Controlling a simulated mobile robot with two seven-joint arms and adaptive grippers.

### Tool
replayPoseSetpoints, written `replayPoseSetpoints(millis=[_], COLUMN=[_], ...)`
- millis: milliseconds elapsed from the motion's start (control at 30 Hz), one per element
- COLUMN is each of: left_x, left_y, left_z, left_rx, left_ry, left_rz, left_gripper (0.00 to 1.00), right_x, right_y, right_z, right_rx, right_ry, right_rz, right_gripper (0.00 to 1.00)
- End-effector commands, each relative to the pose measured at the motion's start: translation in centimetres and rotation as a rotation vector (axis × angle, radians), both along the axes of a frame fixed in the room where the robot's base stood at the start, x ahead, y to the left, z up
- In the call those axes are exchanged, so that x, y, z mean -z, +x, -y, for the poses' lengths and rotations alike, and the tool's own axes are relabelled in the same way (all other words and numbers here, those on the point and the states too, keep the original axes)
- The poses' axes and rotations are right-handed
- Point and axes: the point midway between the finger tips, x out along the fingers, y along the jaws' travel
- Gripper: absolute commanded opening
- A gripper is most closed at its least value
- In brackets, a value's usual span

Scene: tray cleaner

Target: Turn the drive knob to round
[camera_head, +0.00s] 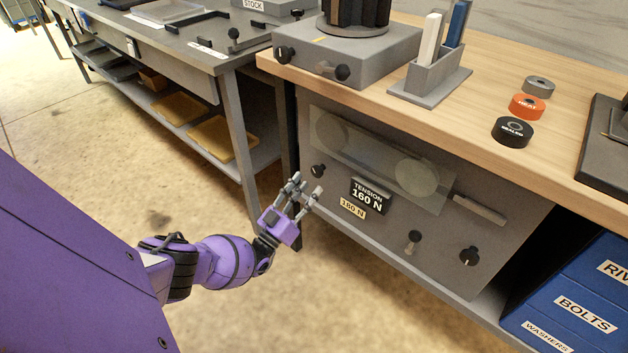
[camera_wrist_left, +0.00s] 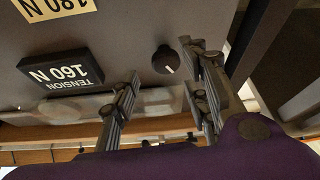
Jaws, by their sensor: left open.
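No label reading "drive" is legible, so I cannot tell which knob is the drive knob. On the grey front panel under the wooden bench, a black knob (camera_head: 318,171) sits left of the tension display. It also shows in the left wrist view (camera_wrist_left: 165,59), with a pale pointer mark. My left gripper (camera_head: 307,184) is open and empty, just in front of the panel near this knob. In the wrist view the knob lies beyond the spread fingers, apart from them. Two more knobs, one lower middle (camera_head: 413,238) and one lower right (camera_head: 469,256), are on the same panel.
The tension display (camera_head: 369,195) reads 160 N, above a 180 N label (camera_head: 352,207). A clear cover with a handle (camera_head: 480,209) spans the panel. The grey box (camera_head: 375,48) on the bench has two knobs. Blue bins (camera_head: 575,300) stand right. Floor is clear below my gripper.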

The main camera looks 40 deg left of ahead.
Motion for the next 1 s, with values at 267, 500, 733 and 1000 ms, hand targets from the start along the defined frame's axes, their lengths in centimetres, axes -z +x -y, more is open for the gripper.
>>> replayPoseSetpoints(millis=[267, 500, 733, 1000], left_x=[2.2, 2.8, 2.8, 2.8], left_y=[-5.1, -6.8, -6.9, -6.8], left_z=[0.0, 0.0, 0.0, 0.0], left_rx=[0.001, 0.002, 0.002, 0.002], left_ry=[-0.001, -0.001, -0.001, 0.0], left_rz=[-0.001, 0.002, 0.002, 0.001], left_gripper=[0.42, 0.42, 0.42, 0.42], right_x=[0.0, 0.0, 0.0, 0.0], right_y=[0.1, 0.1, 0.1, 0.1], right_z=[0.0, -0.1, -0.1, -0.1], right_rx=[-0.001, -0.001, -0.001, -0.001], right_ry=[0.001, 0.001, 0.001, 0.001], right_rz=[0.001, 0.001, 0.001, 0.002], right_gripper=[0.0, 0.0, 0.0, 0.0])
